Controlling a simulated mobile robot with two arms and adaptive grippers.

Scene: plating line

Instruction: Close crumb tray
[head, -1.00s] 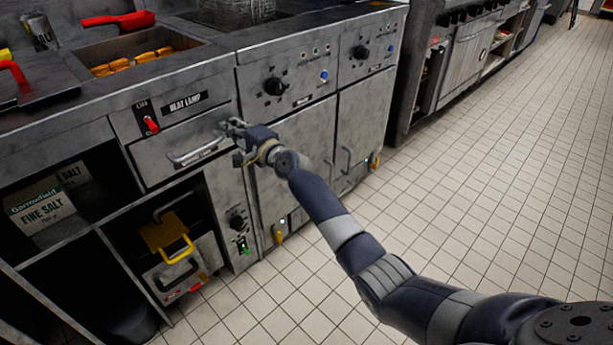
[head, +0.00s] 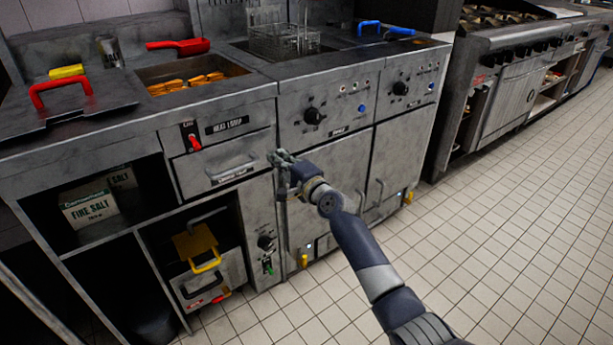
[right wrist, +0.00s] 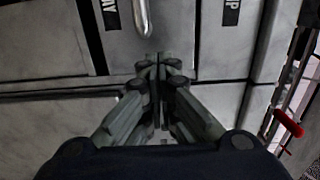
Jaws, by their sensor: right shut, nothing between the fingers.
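The crumb tray seems to be the grey drawer (head: 200,170) under the heat lamp panel, with a bar handle (head: 232,170) and a black label too small to read surely. Its front looks about flush with the counter face, though a small gap cannot be ruled out. My right gripper (head: 280,160) is shut and empty, just right of the drawer's right end, in front of the fryer cabinet. In the right wrist view the shut fingertips (right wrist: 158,66) point at the metal front close to the handle (right wrist: 142,18); contact cannot be told. My left gripper is out of view.
Fryer cabinet doors (head: 345,190) stand right of the drawer. Below it, an open shelf holds a unit with a yellow handle (head: 207,262). The tiled floor (head: 500,250) at right is clear.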

